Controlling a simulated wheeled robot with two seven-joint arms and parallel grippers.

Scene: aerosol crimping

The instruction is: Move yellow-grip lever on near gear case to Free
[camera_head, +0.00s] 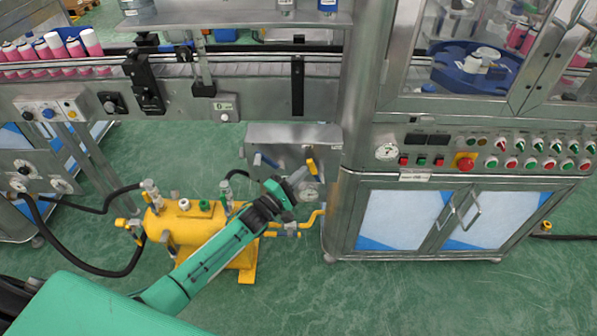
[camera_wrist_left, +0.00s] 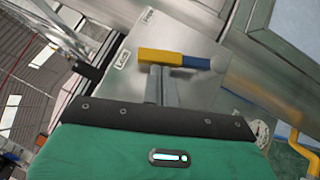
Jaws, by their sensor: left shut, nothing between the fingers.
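The near gear case (camera_head: 293,135) is a grey metal box below the conveyor. Its yellow-grip lever (camera_head: 311,166) is on its right part. In the left wrist view the lever's yellow grip (camera_wrist_left: 157,55) points left, with a blue section and a round grey end to its right. Two small labels (camera_wrist_left: 122,59) are on the case left of and above the grip; their text is hard to read. My left gripper (camera_head: 298,175) is shut and empty, its tips at the yellow grip; I cannot tell whether they touch it. My right gripper is not in view.
A blue-grip lever (camera_head: 265,160) is on the case's left. A yellow tank (camera_head: 190,225) with hoses stands beneath my left arm. The steel cabinet (camera_head: 425,215) stands close on the right. A gauge (camera_head: 309,196) is just below the fingers. Green floor is clear in front.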

